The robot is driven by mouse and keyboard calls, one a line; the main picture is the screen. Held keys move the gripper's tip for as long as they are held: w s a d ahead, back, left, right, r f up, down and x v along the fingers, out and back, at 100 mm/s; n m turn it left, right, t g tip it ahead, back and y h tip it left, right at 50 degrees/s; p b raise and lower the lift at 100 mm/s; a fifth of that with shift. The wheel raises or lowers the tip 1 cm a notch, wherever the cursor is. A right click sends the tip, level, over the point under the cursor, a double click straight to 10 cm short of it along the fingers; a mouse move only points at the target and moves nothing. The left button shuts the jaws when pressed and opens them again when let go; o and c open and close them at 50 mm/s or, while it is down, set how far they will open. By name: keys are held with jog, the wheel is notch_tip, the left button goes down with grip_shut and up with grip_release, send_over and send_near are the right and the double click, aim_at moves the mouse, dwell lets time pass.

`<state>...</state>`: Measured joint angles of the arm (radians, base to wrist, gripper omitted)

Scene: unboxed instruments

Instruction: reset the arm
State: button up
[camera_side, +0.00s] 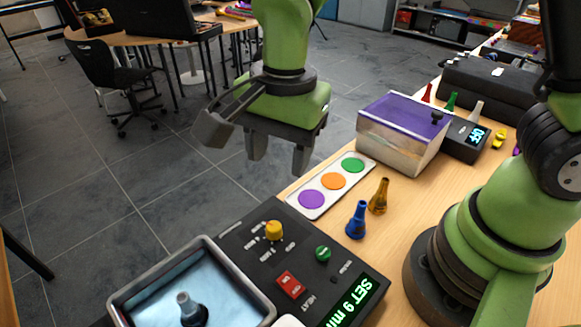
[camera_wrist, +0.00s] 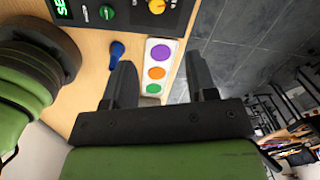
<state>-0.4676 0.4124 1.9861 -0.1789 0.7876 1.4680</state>
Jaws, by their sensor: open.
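My gripper (camera_side: 277,158) hangs in the air above the far table edge, behind the white card with coloured dots in the side view. Its two dark fingers point down, stand apart and have nothing between them. In the wrist view my gripper (camera_wrist: 162,88) is also open and empty, with the card beyond the fingers. My green arm stands on its round base at the right of the side view.
On the table are the dotted card (camera_side: 300,197), blue bottle (camera_side: 357,220), amber bottle (camera_side: 379,196), purple-lidded box (camera_side: 400,148) and small display unit (camera_side: 462,140). A black control panel (camera_side: 250,238) adjoins a water basin (camera_side: 153,284). Floor lies beyond the table edge.

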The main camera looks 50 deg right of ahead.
jog(key=s+d+r+n+t+y, duration=0.1)
jog(key=s+d+r+n+t, duration=0.5)
jog(key=s+d+r+n, duration=0.4)
notch_tip(320, 180, up, 3)
jog(key=shift+s+d+r+t, duration=0.15)
jog(key=shift+s+d+t, duration=0.2)
jog(key=shift+s, duration=0.45)
